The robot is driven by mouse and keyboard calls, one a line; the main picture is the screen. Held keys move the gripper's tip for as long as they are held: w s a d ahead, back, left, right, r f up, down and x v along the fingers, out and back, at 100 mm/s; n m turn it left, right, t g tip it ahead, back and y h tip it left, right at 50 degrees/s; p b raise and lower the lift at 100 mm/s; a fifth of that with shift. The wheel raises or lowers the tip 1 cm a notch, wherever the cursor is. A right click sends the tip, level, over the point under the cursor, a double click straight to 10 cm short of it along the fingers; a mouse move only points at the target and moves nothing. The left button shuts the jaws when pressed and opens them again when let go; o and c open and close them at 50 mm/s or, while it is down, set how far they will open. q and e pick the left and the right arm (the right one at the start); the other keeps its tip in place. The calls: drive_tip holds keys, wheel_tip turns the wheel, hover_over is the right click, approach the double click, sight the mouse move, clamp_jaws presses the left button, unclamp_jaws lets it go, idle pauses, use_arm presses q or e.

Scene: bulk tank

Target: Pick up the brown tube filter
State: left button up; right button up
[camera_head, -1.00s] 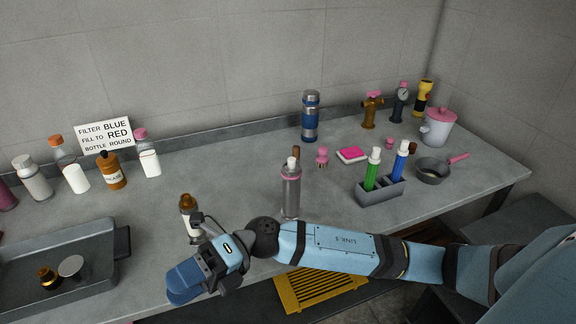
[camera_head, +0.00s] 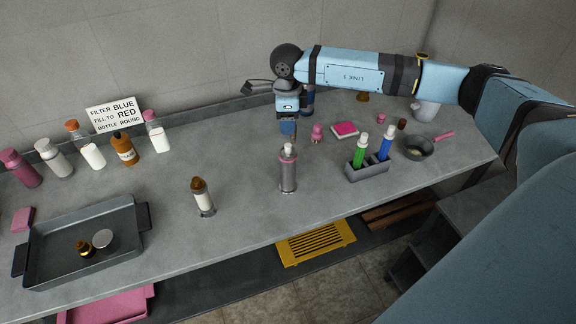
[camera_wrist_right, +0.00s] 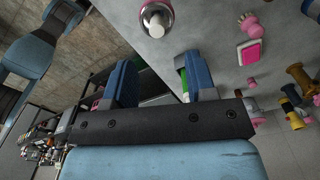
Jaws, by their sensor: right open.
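I cannot make out for certain which thing is the brown tube filter. A slim upright tube with a brown top and pale body (camera_head: 202,197) stands alone on the counter, left of the middle. A small brown piece (camera_head: 402,124) lies right of the grey rack. My right gripper (camera_head: 288,131) points down over the rear middle of the counter, behind the pink-ringed bottle (camera_head: 288,172). In the right wrist view its blue fingers (camera_wrist_right: 161,82) are apart, and a green strip shows beside one finger. My left gripper is not in view.
The grey rack (camera_head: 368,172) holds a green tube (camera_head: 360,151) and a blue tube (camera_head: 385,146). A pink brush (camera_head: 317,134) and pink sponge (camera_head: 345,129) are close to the right gripper. A grey tray (camera_head: 70,222) is at left. The counter's middle front is clear.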

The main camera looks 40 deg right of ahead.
sight(288, 145)
wheel_tip(288, 145, down, 3)
drive_tip(key=shift+f, duration=0.1)
drive_tip(key=f, duration=0.1)
drive_tip(key=f+p, duration=0.1)
drive_tip(key=f, duration=0.1)
drive_tip(key=f+p, duration=0.1)
drive_tip(key=shift+s+f, duration=0.25)
drive_tip(key=shift+f, duration=0.4)
clamp_jaws()
drive_tip(key=shift+r, duration=0.1)
